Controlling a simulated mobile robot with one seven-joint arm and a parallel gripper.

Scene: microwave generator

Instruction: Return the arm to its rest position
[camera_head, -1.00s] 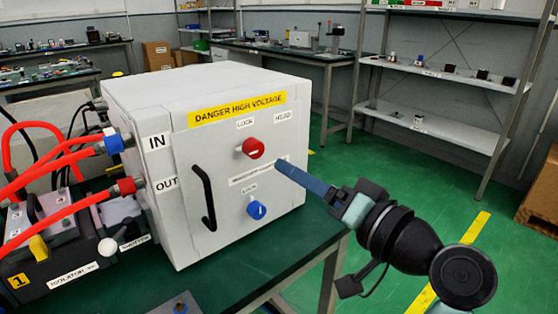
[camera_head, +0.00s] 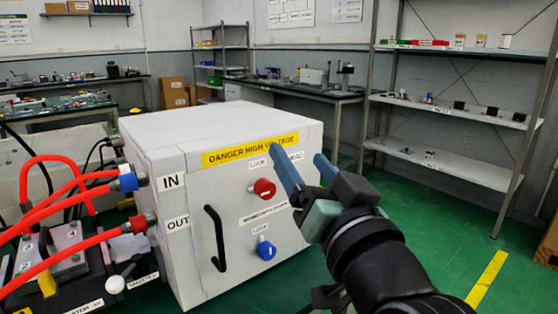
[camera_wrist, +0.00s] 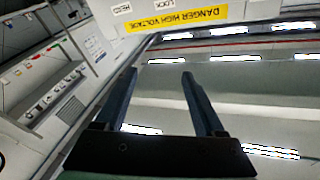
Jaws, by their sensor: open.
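My gripper (camera_head: 304,172) is open and empty, with its two blue fingers apart. In the head view it is raised in front of the right side of a white box (camera_head: 160,128) with a yellow high-voltage label, and one finger covers part of the front panel's edge. My gripper also shows in the wrist view (camera_wrist: 158,85), with nothing between the fingers. The box's labelled edge (camera_wrist: 170,18) is upside down at the top of that view. The box front has a red knob (camera_head: 264,188), a blue knob (camera_head: 266,250) and a black handle (camera_head: 216,238).
Red cables (camera_head: 50,215) run into the box's left side from a unit with numbered terminals. A shelf rack (camera_head: 450,110) stands at the back right, and a workbench (camera_head: 290,88) stands behind the box. Green floor (camera_head: 420,215) is open to the right.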

